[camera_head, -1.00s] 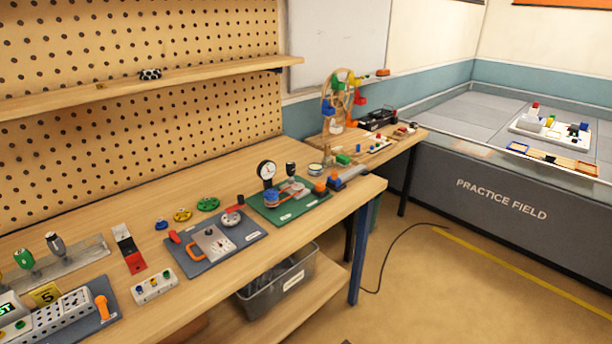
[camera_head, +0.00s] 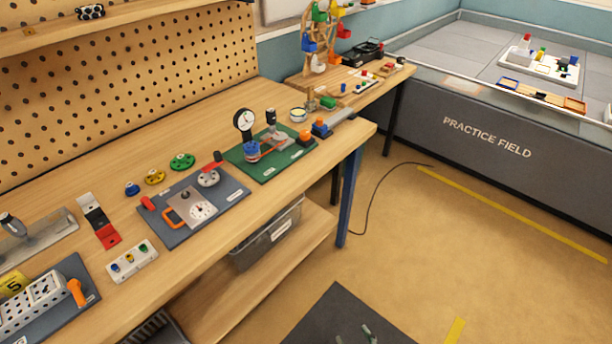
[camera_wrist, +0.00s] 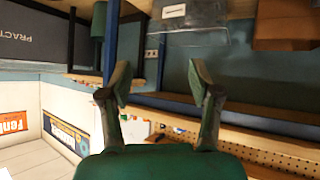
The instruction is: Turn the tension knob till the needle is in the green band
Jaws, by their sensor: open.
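The green board (camera_head: 285,163) lies on the workbench near its right end. On it stands a round white-faced gauge (camera_head: 244,119) with a black rim, a blue knob (camera_head: 251,148) at its foot, a belt and a black-topped upright handle (camera_head: 271,116). Which part is the tension knob, I cannot tell for sure. The needle and any green band are too small to read. My gripper (camera_wrist: 163,82) shows in the wrist view, open and empty, with its two fingers wide apart. It is away from the board, which is not recognisable in the wrist view.
A grey-blue board (camera_head: 232,190) with a dial and orange handle lies left of the green board. Orange and blue blocks (camera_head: 320,128) stand to its right. A grey bin (camera_head: 270,240) sits on the lower shelf.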

